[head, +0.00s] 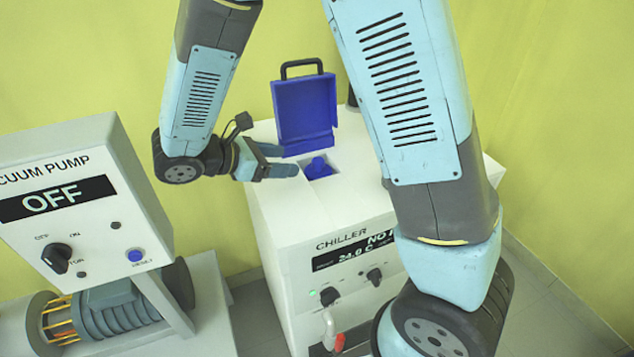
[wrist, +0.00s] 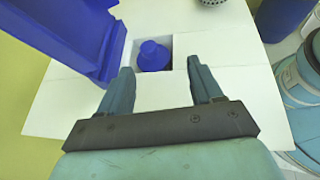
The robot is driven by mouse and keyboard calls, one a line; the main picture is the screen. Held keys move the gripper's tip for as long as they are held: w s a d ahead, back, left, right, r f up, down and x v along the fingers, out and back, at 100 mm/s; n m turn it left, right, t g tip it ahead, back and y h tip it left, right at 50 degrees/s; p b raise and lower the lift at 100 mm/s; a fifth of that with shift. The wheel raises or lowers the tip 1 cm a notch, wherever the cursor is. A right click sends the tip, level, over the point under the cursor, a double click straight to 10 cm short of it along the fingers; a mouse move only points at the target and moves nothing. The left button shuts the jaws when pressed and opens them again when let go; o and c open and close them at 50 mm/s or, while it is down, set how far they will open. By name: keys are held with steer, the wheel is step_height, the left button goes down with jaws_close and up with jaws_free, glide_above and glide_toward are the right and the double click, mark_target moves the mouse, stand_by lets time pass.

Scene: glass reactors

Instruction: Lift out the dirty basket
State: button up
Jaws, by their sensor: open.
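The dirty basket appears to be the blue knobbed piece (head: 318,167) sitting down in a square opening in the top of the white chiller (head: 270,225). In the wrist view its round blue knob (wrist: 153,55) shows inside the opening, with the rest hidden below the rim. A blue lid with a black handle (head: 304,108) stands raised behind the opening; its side (wrist: 75,35) fills the upper left of the wrist view. My gripper (head: 285,161) is open and empty, just left of the opening. In the wrist view its fingers (wrist: 164,75) point toward the knob, apart from it.
A vacuum pump panel (head: 60,200) reading OFF stands at the left. The chiller's front has a display, knobs and a red-handled valve (head: 333,335). A dark blue cylinder (wrist: 283,15) stands at the wrist view's upper right. The chiller top around the opening is mostly clear.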

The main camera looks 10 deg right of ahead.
mark_target(313, 162)
steer(key=shift+a+f+n+t, duration=0.5)
steer(key=shift+a+f+n, duration=0.25)
steer(key=shift+a, duration=0.2)
steer(key=x, duration=0.6)
steer(key=shift+w+d, duration=0.2)
steer(key=shift+w, duration=0.05)
steer(key=shift+w+r+x, duration=0.1)
steer(key=shift+w+x, duration=0.05)
steer(key=shift+x, duration=1.15)
steer(key=shift+w+r+x, duration=0.1)
steer(key=shift+w+x, duration=0.05)
steer(key=shift+x, duration=1.2)
jaws_close()
